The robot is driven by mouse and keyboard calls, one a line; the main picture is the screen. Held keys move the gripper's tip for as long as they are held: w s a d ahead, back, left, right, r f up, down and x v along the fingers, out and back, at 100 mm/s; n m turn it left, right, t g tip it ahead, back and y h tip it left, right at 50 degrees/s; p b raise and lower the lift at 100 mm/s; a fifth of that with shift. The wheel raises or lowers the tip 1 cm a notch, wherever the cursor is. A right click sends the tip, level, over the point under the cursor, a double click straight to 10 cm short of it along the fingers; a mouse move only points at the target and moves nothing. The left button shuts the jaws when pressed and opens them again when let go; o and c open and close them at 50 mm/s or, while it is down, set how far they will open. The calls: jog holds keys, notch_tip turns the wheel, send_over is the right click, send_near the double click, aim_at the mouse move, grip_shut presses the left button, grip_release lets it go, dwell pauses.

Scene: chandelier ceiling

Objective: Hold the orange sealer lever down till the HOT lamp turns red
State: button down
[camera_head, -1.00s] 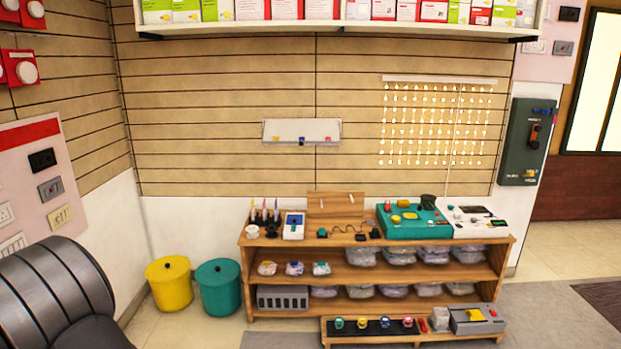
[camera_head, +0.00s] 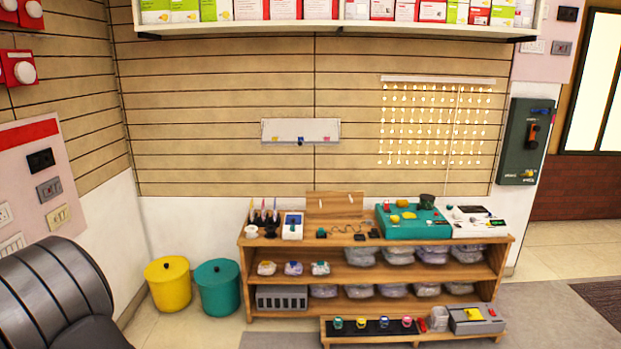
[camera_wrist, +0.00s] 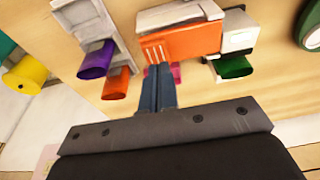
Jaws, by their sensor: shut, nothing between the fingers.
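In the wrist view an orange paddle-shaped end (camera_wrist: 115,84) sticks out at left, beside a purple one (camera_wrist: 97,60). An orange block with pale slats (camera_wrist: 180,42) is at top centre. I cannot tell which orange part is the sealer lever. My gripper (camera_wrist: 160,70) has its two blue-grey fingers shut together and empty, tips by the block's lower edge; contact cannot be told. The orange paddle is left of the fingertips, apart from them in the picture. No lamp can be made out as HOT. The head view does not show my gripper.
In the wrist view a magenta end (camera_wrist: 176,71) is partly behind the fingers and a green one (camera_wrist: 233,67) is to the right. In the head view a wooden shelf unit (camera_head: 375,277) bears devices; a dark wall box (camera_head: 517,153) has an orange handle.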

jog(key=shift+f, duration=0.8)
jog(key=shift+s+f, duration=0.2)
jog(key=shift+f, duration=0.85)
dwell(1.2)
jog(key=shift+r, duration=0.15)
jog(key=shift+w+r, duration=0.2)
jog(key=shift+r, duration=1.9)
jog(key=shift+w+r, duration=0.2)
jog(key=shift+r, duration=1.9)
jog(key=shift+s+f, duration=0.15)
jog(key=shift+f, duration=1.55)
jog(key=shift+s+f, duration=0.1)
jog(key=shift+f, duration=1.55)
